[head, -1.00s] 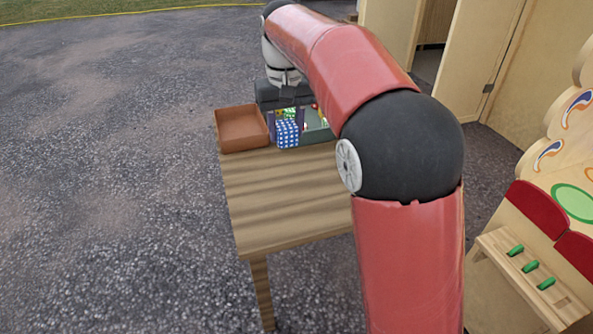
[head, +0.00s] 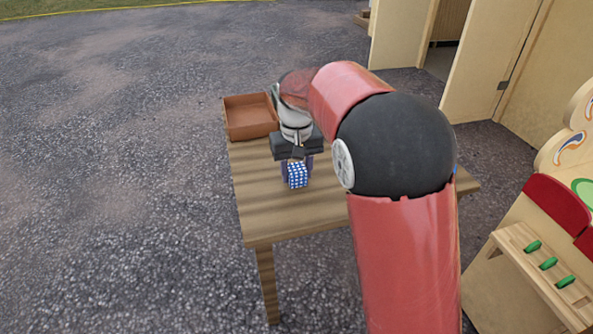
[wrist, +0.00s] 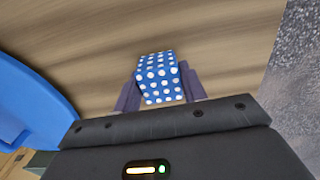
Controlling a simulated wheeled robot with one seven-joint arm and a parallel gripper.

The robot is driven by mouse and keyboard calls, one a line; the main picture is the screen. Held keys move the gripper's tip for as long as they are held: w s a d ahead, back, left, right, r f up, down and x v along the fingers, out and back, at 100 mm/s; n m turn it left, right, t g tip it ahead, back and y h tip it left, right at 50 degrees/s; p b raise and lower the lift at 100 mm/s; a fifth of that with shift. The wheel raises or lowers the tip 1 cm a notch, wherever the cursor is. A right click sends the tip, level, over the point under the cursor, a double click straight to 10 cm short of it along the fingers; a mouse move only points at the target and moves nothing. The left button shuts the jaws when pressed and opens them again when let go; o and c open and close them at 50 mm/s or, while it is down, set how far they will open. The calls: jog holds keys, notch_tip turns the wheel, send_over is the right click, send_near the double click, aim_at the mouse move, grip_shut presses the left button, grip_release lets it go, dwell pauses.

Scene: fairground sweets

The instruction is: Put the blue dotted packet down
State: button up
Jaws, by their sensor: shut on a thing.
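The blue packet with white dots (head: 298,176) is between the fingers of my gripper (head: 297,168), over the wooden table (head: 290,213). In the wrist view the packet (wrist: 159,79) sits between the two dark fingers (wrist: 160,88), with wood grain behind it. My gripper is shut on the packet. I cannot tell whether the packet's underside touches the table or hangs just above it.
A brown open tray (head: 250,133) stands at the table's back left corner and looks empty. The front of the table is bare. In the wrist view a blue curved thing (wrist: 30,100) shows at the left. A wooden stall with green pegs (head: 548,264) stands at the right.

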aim_at(296, 168)
jog(key=o, duration=1)
jog(key=shift+c, duration=0.2)
notch_tip(296, 168, up, 12)
jog(key=p, duration=0.2)
jog(key=s+d+r+m+t, duration=0.1)
jog(key=s+d+r, duration=0.2)
jog(key=s+d, duration=0.3)
jog(key=s+d+f+t, duration=0.1)
jog(key=s+d+f, duration=0.1)
jog(key=s, duration=0.5)
jog(key=s+d+f+m+t, duration=0.1)
jog(key=s+d+f+t, duration=0.1)
jog(key=s+d, duration=0.2)
jog(key=s+d+f+m+t, duration=0.1)
jog(key=s+d+f, duration=0.1)
jog(key=s, duration=0.7)
jog(key=shift+s+d+t, duration=0.3)
jog(key=shift+s+d, duration=0.1)
jog(key=shift+d, duration=0.4)
